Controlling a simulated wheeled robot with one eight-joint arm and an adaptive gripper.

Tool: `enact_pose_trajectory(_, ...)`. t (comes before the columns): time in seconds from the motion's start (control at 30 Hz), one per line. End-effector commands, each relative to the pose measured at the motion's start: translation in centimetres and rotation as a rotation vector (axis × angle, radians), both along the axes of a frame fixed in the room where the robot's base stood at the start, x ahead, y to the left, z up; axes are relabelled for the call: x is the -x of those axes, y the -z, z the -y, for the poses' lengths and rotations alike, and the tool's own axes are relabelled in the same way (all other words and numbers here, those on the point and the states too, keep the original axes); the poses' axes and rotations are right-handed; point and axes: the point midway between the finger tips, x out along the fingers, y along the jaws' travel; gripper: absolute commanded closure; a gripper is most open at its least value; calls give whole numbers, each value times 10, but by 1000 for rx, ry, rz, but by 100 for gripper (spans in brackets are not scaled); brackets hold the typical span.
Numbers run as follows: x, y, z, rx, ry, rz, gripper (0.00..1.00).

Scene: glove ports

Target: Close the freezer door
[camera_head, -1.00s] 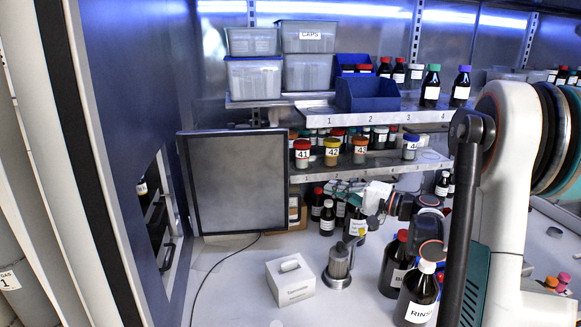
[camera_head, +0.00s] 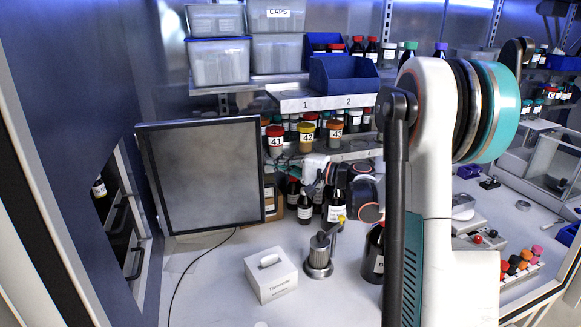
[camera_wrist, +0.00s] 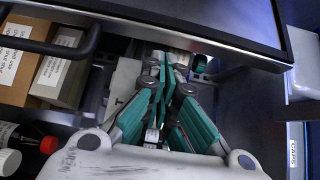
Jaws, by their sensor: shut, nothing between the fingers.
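The freezer door (camera_head: 203,172) is a dark-framed grey panel. It stands swung open from the blue wall at the left, in front of the shelf unit. The freezer opening (camera_head: 118,205) in that wall shows drawer handles and a bottle. My gripper (camera_wrist: 167,68) is shut and empty, its teal fingers close together. In the wrist view the dark door edge (camera_wrist: 215,38) crosses just beyond and above the fingers; I cannot tell whether they touch. In the head view, my wrist is just right of the door's free edge, and the fingertips are not clearly visible.
Boxes (camera_wrist: 60,65) show left of my fingers. A cable runs below the door.

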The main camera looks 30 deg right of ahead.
Motion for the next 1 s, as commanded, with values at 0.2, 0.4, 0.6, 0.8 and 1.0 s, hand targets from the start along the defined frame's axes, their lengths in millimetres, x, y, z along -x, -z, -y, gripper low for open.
enact_pose_trajectory(0.2,-17,0,-12,0,-1,0,100)
enact_pose_trajectory(0.4,-19,0,-14,0,1,0,100)
enact_pose_trajectory(0.6,-19,0,-14,0,1,0,100)
enact_pose_trajectory(0.8,-13,0,-16,0,19,0,100)
enact_pose_trajectory(1.0,10,0,-24,0,85,0,100)
